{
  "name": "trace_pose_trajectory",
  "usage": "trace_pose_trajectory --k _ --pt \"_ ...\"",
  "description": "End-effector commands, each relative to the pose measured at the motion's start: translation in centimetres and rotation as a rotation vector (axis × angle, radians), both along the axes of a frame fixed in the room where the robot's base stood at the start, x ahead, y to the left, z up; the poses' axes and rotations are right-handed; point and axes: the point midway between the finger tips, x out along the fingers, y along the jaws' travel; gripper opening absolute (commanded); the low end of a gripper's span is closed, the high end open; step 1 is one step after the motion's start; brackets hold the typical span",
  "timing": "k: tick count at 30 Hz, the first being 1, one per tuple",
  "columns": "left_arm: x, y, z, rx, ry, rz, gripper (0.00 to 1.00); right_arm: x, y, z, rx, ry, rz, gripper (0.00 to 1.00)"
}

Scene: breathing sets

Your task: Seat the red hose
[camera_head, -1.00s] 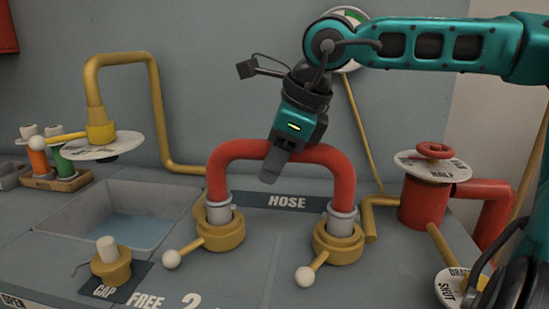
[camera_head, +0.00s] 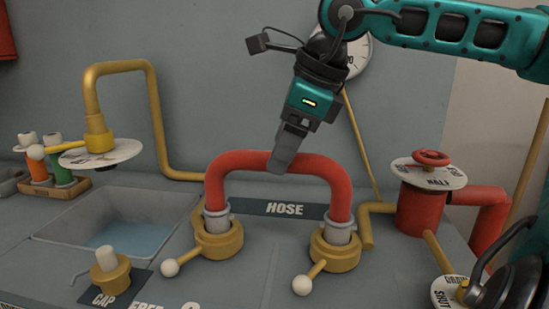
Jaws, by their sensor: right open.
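The red hose (camera_head: 232,164) is an upside-down U standing upright, with a grey metal collar at each end. Its left end stands in the left brass socket (camera_head: 222,244) and its right end in the right brass socket (camera_head: 336,256); I cannot tell how deep the ends sit. Each socket has a lever with a white ball, pointing to the front left. My right gripper (camera_head: 281,165) is open at the top of the hose, its near finger in front of the tube. The far finger is hidden.
A sink with water (camera_head: 122,232) lies left, under a yellow tap pipe (camera_head: 90,88). A brass cap fitting (camera_head: 111,275) stands at front left. A red valve (camera_head: 421,207) with a handwheel stands right. A rack (camera_head: 62,187) holds coloured cylinders at far left.

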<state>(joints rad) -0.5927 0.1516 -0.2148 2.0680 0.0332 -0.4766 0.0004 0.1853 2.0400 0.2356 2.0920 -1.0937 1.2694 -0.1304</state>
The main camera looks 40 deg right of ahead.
Motion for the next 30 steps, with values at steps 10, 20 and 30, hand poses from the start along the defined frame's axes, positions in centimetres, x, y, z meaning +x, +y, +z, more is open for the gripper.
trace_pose_trajectory --k 10,20,30 --pt "0.0 -0.1 1.6 -0.005 0.000 0.003 0.43 -2.6 -0.7 6.1 0.000 -0.004 0.000 0.70" --pt "0.0 -0.1 1.7 -0.005 0.000 0.003 0.43 -3.1 -0.8 6.9 0.001 -0.001 0.000 0.70" --pt "-0.1 0.0 1.7 0.002 0.001 -0.001 0.43 -3.1 -0.8 6.9 0.001 -0.001 0.000 0.70"
